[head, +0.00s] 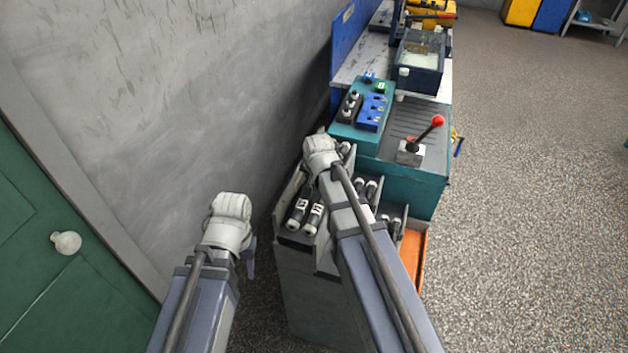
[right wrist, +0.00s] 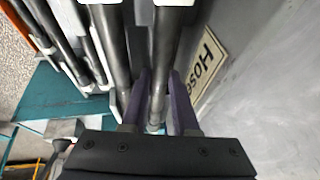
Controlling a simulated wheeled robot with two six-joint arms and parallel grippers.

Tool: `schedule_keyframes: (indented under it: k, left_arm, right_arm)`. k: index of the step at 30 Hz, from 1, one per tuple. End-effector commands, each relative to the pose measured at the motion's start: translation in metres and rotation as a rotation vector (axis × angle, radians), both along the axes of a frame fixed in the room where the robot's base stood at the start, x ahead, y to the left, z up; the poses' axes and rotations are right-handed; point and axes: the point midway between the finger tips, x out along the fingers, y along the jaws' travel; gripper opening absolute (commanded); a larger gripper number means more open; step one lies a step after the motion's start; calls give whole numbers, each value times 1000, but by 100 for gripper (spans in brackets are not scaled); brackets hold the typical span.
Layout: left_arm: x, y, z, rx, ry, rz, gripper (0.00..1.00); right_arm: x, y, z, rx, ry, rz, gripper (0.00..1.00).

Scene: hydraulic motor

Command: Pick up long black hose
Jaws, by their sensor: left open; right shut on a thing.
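In the right wrist view, a long black hose (right wrist: 167,40) with a white band runs between the two purple fingers of my right gripper (right wrist: 160,88), which is shut on it. Other dark hoses (right wrist: 113,50) lie beside it to the left. In the head view, black hoses with white labels and light ends (head: 298,214) stand in a grey rack (head: 302,265). My right arm reaches over this rack and hides its gripper there. My left gripper (head: 250,260) is open and empty, left of the rack and apart from it; its fingers show only partly.
A plate lettered "Hose" (right wrist: 208,62) is on the grey panel beside the held hose. A teal bench (head: 415,185) with a red-knobbed lever (head: 437,122) stands behind the rack. The wall and green door (head: 50,270) are on the left. Floor (head: 540,200) is clear on the right.

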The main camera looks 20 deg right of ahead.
Motion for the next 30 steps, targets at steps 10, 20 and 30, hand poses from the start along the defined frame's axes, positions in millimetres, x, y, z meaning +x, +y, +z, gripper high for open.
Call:
schedule_keyframes:
  k: [10,20,30]
  left_arm:
    - [0,0,41,0,0,0,50]
    - [0,0,89,0,0,0,50]
    - [0,0,97,0,0,0,50]
  right_arm:
    - [0,0,41,-1,-1,0,0]
    - [0,0,90,-1,-1,0,0]
    - [0,0,97,0,0,0,0]
